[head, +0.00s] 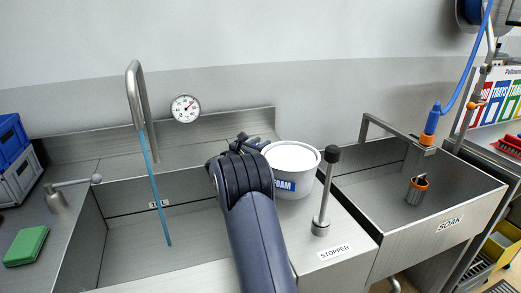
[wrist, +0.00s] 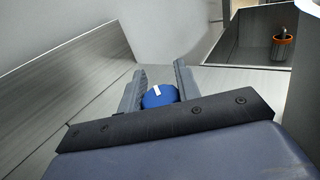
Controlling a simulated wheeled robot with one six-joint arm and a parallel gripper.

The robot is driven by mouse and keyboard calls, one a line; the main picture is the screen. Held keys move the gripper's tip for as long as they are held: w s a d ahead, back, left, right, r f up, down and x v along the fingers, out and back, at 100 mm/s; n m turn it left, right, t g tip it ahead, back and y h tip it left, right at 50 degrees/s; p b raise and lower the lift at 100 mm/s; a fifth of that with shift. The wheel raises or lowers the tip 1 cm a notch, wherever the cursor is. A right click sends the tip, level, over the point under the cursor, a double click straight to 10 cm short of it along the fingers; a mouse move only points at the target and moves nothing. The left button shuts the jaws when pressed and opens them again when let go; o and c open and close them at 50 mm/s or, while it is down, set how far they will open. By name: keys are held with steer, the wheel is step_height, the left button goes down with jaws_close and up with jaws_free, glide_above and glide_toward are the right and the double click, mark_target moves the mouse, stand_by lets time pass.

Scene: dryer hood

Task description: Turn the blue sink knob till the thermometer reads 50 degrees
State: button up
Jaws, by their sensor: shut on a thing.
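The blue sink knob (wrist: 158,97), with a white mark on its top, sits between the two fingers of my gripper (wrist: 160,72) in the wrist view. The gripper is shut on it. In the head view my arm hides the knob and fingers. The round white thermometer (head: 185,109) is on the wall above the sink. Its needle seems to point up and right; the numbers are too small to read. The tall steel faucet (head: 138,95) stands left of the thermometer, and a blue water stream (head: 156,190) falls from it into the sink basin.
A white FOAM tub (head: 308,186) and an upright black-topped STOPPER lever (head: 327,190) stand right of my arm. Further right is the SOAK basin (head: 470,198). A green block (head: 25,246), a lever tap (head: 57,200) and crates (head: 18,178) are at the left.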

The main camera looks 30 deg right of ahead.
steer(key=shift+w+a+f+n+t+y+b, duration=0.15)
steer(key=shift+n+t+y+b, duration=0.5)
steer(key=shift+t+b, duration=0.5)
steer(key=shift+w+d+f+n+t+y+b, duration=0.1)
steer(key=shift+n+t+y+b, duration=0.25)
steer(key=shift+n+t+b, duration=0.75)
steer(key=shift+a+r+t+y+b, duration=0.15)
steer(key=shift+t+y+b, duration=0.25)
steer(key=shift+b, duration=0.45)
steer(key=shift+r+n, duration=0.15)
steer(key=shift+n, duration=0.1)
steer(key=o, duration=1)
steer(key=shift+c, duration=0.2)
steer(key=b+v, duration=0.1)
steer(key=v, duration=0.9)
steer(key=shift+s+a, duration=0.25)
